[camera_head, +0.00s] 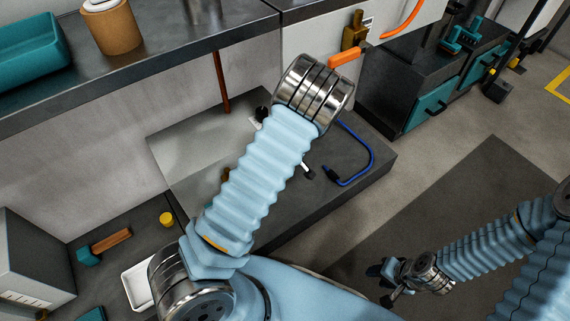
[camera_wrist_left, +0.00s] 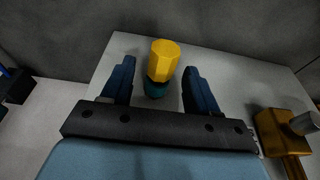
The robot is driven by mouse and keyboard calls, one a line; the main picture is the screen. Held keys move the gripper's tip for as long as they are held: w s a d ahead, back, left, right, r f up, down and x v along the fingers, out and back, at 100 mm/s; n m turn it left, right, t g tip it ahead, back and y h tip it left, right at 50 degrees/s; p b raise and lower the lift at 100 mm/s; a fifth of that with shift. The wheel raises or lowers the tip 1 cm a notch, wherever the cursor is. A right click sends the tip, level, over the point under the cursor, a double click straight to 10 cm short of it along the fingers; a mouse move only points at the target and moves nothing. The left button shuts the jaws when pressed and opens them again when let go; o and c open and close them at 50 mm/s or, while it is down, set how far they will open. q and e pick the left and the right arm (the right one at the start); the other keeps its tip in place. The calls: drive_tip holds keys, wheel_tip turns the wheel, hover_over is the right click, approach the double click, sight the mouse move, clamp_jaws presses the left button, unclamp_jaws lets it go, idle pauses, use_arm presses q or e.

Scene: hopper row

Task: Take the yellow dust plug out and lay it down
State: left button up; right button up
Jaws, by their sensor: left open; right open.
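The yellow dust plug (camera_wrist_left: 163,60) shows in the left wrist view, seated on a teal fitting (camera_wrist_left: 157,89) above a light grey panel (camera_wrist_left: 215,65). My left gripper (camera_wrist_left: 158,78) is open, with its two dark blue fingers on either side of the plug and a gap on each side. In the head view my left arm hides this gripper, and I cannot make out the plug on its fitting there. My right gripper (camera_head: 388,282) is open and empty, low over the floor at the right.
A brass block with a grey cylinder (camera_wrist_left: 285,132) stands right of the plug. A small yellow cylinder (camera_head: 166,219), a teal-headed tool (camera_head: 108,246) and a white tray (camera_head: 130,289) are at lower left. Floor is clear near my right arm.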

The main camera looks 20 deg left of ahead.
use_arm(q)
drive_tip(key=shift+f, duration=0.15)
drive_tip(key=shift+c, duration=0.2)
clamp_jaws()
idle(0.3)
